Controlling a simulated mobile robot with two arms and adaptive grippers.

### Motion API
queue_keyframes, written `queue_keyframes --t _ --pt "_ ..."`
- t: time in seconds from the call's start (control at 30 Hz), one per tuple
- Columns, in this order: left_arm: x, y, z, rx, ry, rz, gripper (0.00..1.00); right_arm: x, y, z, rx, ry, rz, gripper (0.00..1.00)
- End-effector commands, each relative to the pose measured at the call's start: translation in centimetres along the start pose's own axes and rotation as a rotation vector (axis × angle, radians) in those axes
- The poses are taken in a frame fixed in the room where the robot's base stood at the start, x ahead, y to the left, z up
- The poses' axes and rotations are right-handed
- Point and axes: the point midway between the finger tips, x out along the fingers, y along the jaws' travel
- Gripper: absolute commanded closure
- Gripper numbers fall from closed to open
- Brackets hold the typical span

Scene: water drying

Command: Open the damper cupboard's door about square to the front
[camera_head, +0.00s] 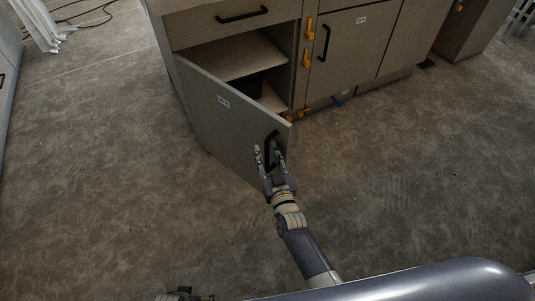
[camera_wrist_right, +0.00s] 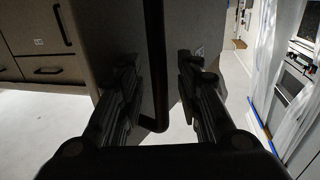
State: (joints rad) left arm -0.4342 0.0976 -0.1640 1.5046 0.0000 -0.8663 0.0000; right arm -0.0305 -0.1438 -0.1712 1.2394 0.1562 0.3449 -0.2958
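The damper cupboard's door (camera_head: 215,108) is hinged at its left side and stands swung well out from the cupboard. Its free edge points toward me and to the right. Its dark bar handle (camera_head: 270,137) is near the free edge. My right gripper (camera_head: 268,150) is at the handle. In the right wrist view, its fingers (camera_wrist_right: 158,75) are spread on either side of the handle bar (camera_wrist_right: 153,40), with gaps showing, so it is open around the bar. A dark piece, likely of my left gripper (camera_head: 182,294), just shows at the bottom edge; its fingers cannot be made out.
The cupboard's inside shows a shelf (camera_head: 232,58). A drawer (camera_head: 235,17) above and a neighbouring door (camera_head: 345,45) are shut. Yellow latches (camera_head: 306,58) sit between the two cupboards. Open floor (camera_head: 110,190) lies left of the door and to the right.

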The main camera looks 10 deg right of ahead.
Motion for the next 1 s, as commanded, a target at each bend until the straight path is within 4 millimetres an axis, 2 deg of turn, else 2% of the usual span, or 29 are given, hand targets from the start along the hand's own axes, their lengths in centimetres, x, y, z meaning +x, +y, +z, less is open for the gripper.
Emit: queue_keyframes --t 0.13,0.27,0.7,0.83,1.0 --pt "0.1 0.0 0.1 -0.003 -0.004 0.0 0.19 -0.1 -0.1 -0.1 0.001 0.002 -0.001 0.67" --pt "0.0 -0.1 0.1 -0.002 -0.002 -0.001 0.19 -1.1 -0.1 0.0 0.001 0.0 -0.002 0.67" --pt "0.0 -0.2 -0.1 -0.001 0.0 -0.002 0.19 -9.0 0.1 0.1 0.001 -0.001 0.001 0.67" --pt "0.0 -0.2 -0.1 -0.001 0.0 -0.003 0.19 -10.7 0.1 0.1 0.0 -0.001 0.001 0.67" --pt "0.0 -0.2 -0.1 -0.001 0.0 -0.003 0.19 -11.9 0.1 0.0 0.0 0.0 0.001 0.67"
